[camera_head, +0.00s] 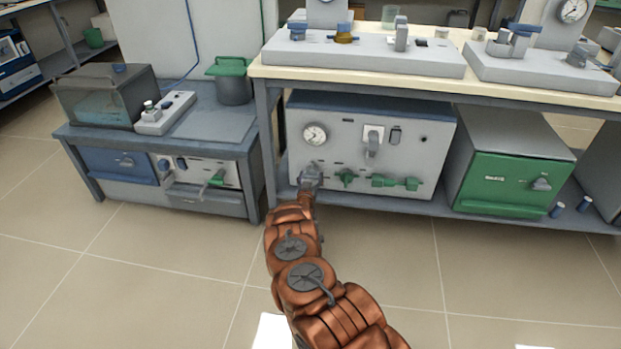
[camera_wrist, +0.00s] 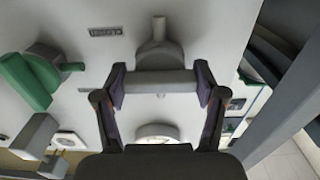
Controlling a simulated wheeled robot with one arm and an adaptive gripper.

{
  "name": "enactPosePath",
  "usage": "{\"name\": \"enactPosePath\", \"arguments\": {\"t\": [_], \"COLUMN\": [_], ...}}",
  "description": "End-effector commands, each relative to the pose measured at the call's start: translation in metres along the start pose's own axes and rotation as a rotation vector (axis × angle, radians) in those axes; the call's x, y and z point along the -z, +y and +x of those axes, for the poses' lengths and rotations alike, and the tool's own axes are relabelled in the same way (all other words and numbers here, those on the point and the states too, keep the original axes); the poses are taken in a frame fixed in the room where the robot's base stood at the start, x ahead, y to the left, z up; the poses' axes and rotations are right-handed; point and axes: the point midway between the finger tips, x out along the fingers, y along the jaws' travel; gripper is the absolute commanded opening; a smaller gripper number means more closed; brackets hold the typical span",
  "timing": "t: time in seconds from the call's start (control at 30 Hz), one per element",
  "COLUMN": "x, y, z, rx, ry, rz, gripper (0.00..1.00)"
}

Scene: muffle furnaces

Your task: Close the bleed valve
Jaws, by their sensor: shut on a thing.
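A light grey cabinet (camera_head: 420,150) under the bench carries a dial gauge (camera_head: 315,133) and several valves along its lower front. My gripper (camera_head: 311,178) is at the lower left of this front, below the gauge. In the wrist view my gripper (camera_wrist: 161,88) is shut on the crossbar of a grey T-handled valve (camera_wrist: 157,55), one finger at each end of the bar. The valve's stem joins a round grey base on the panel. A small label (camera_wrist: 105,32) is unreadable, so I cannot confirm this valve's name. In the head view my gripper mostly hides it.
A grey lever (camera_head: 372,145) is above. A table leg (camera_head: 268,150) stands close left. The floor in front is clear.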

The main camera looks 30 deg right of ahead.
Motion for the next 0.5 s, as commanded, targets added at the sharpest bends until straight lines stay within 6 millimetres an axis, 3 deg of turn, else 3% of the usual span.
{"name": "enactPosePath", "arguments": {"t": [0.1,0.13,0.33,0.5], "x": [0.0011,0.0011,0.0006,0.0004], "y": [-0.0012,-0.0012,-0.0007,-0.0003], "z": [0.0002,0.0002,0.0001,0.0001], "rx": [0.002,0.002,0.001,0.001], "ry": [0.002,0.002,0.001,0.001], "rz": [-0.001,-0.001,0.0,0.0], "gripper": [0.35,0.73,0.94,0.96]}}
